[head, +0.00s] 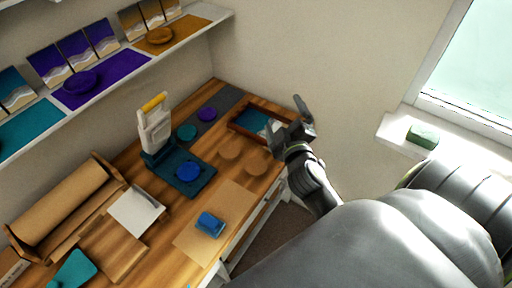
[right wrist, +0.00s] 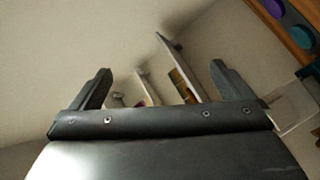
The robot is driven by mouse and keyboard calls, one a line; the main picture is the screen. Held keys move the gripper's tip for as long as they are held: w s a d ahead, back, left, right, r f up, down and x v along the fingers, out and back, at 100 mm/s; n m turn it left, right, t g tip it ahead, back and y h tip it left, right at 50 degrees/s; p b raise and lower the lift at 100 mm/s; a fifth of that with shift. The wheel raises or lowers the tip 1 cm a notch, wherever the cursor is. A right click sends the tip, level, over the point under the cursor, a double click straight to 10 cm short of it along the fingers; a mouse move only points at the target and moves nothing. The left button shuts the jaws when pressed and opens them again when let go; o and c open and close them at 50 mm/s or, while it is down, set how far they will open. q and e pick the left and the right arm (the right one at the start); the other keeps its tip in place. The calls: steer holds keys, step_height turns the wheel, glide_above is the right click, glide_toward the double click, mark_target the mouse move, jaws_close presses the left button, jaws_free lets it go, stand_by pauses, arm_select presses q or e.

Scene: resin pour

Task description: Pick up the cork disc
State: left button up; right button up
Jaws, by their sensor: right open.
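Two round tan discs that look like cork lie on the wooden table in the head view: one cork disc (head: 230,147) and, to its right and nearer, another cork disc (head: 258,161). My right gripper (head: 289,117) is raised beyond the table's right side, up and to the right of both discs, touching neither. Its fingers are spread and empty, as the right wrist view (right wrist: 160,80) also shows. The cork discs do not show in that wrist view. My left gripper is not in view.
A teal press with a blue disc (head: 188,171) stands left of the cork discs. Purple (head: 207,114) and teal (head: 187,132) discs lie behind. A blue object (head: 210,224) lies on a tan sheet (head: 186,243) in front.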

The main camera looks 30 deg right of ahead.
steer(key=w+a+r+n+t+y, duration=0.65)
steer(key=a+r+n+y, duration=0.35)
steer(key=n, duration=0.5)
steer(key=w+a+f+n+g+y, duration=0.25)
steer(key=a+n+g+y, duration=0.25)
steer(key=n+y, duration=0.25)
steer(key=n+g+h, duration=1)
steer(key=g+h, duration=0.1)
steer(key=g, duration=0.7)
glide_above(256, 165)
step_height(256, 165, down, 17)
steer(key=shift+y, duration=0.25)
steer(key=f+b, duration=0.3)
steer(key=b, duration=0.1)
steer(key=f+b, duration=0.8)
steer(key=shift+w+a+f, duration=0.25)
steer(key=shift+a, duration=0.15)
steer(key=shift+s+d+f+b, duration=0.1)
steer(key=shift+d+f+b, duration=0.05)
steer(key=shift+f+b, duration=0.45)
steer(key=shift+s+d+f, duration=0.1)
steer(key=shift+s+f, duration=0.05)
steer(key=shift+f, duration=0.2)
step_height(256, 165, down, 2)
steer(key=shift+d+f+p, duration=0.15)
steer(key=shift+f+p, duration=0.05)
steer(key=shift+p, duration=0.45)
steer(key=shift+f, duration=0.4)
